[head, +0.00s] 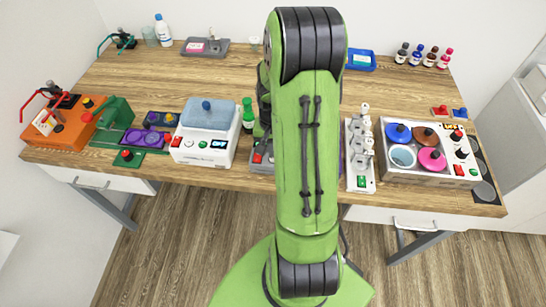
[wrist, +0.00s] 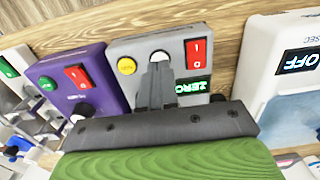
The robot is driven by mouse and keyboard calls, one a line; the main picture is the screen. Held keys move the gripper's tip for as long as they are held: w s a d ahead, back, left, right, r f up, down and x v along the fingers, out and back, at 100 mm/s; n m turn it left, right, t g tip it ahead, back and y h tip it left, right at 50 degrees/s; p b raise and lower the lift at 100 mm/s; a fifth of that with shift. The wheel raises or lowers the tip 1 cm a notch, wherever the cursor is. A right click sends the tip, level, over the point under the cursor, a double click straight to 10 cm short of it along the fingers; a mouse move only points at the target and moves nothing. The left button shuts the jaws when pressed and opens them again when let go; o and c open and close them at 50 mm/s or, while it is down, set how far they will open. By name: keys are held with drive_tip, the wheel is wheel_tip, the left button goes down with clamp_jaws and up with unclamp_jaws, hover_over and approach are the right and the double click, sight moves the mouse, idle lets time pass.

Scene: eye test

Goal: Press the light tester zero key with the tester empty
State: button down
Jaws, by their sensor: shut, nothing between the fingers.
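A grey device (wrist: 128,50), which I take to be the light tester, lies ahead of my gripper in the wrist view. Its face has a yellow button (wrist: 127,65) with unreadable lettering, a round white part (wrist: 159,57), a red rocker switch (wrist: 198,54) and a lit green display (wrist: 193,87) that seems to read ZERO. My gripper (wrist: 157,72) is shut and empty, its fingertips just below the white part in the picture. I cannot tell whether they touch it. The fingers and palm hide the device's lower part. In the head view my arm mostly hides the device (head: 258,158).
A purple device (wrist: 95,62) stands close at the left in the wrist view. A white device with an OFF display (wrist: 298,60) stands at the right. In the head view, a green bottle (head: 248,115) stands behind the grey device.

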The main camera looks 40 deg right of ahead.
drive_tip(key=shift+f+b, duration=0.75)
drive_tip(key=shift+f, duration=0.15)
idle(0.6)
drive_tip(key=shift+r, duration=0.1)
wheel_tip(320, 180, up, 8)
drive_tip(key=p, duration=0.6)
idle(0.5)
